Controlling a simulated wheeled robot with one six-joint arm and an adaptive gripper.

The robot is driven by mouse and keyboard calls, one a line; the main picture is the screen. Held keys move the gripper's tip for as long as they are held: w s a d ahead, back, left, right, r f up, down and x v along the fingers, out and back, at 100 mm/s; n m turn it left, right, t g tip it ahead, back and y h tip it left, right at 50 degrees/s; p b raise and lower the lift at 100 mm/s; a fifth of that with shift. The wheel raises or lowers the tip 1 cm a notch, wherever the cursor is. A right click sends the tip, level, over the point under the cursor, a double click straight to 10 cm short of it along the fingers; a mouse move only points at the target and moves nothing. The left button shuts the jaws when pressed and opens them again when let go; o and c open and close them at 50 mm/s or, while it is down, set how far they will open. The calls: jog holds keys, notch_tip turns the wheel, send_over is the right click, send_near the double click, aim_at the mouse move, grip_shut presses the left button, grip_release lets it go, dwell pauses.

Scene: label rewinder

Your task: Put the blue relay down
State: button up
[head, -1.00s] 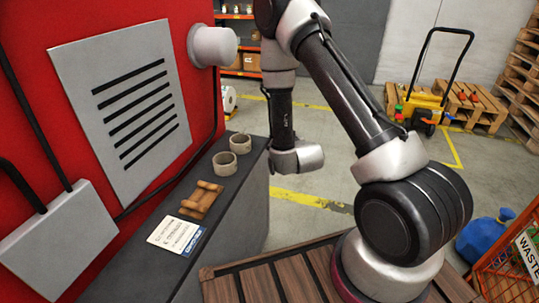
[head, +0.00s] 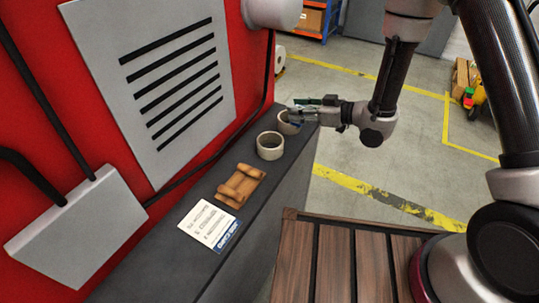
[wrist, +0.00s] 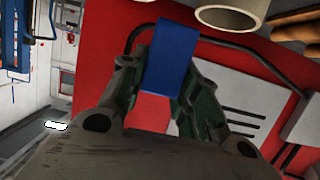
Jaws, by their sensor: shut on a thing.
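The blue relay (wrist: 172,55) is a plain blue block in the wrist view. It sits between the two dark green fingers of my gripper (wrist: 160,78), which are shut on it. In the head view my gripper (head: 308,112) is at the far end of the dark grey ledge (head: 262,210), beside the farther cardboard ring (head: 289,126). The relay is mostly hidden by the gripper there, and I cannot tell whether it touches the ledge or the ring.
On the ledge, nearer me, are another cardboard ring (head: 270,146), a wooden holder (head: 240,185) and a printed card (head: 212,226). The red machine (head: 250,75) rises along the left. A slatted wooden platform (head: 345,262) is at the lower right. Bare ledge lies between these things.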

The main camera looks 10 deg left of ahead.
notch_tip(320, 180, down, 9)
jog(key=shift+a+r, duration=0.1)
dwell(0.4)
jog(key=o, duration=1)
jog(key=shift+d, duration=0.2)
jog(key=v, duration=1.1)
jog(key=shift+s+d+r, duration=0.1)
jog(key=shift+s+d, duration=0.05)
jog(key=shift+d, duration=0.1)
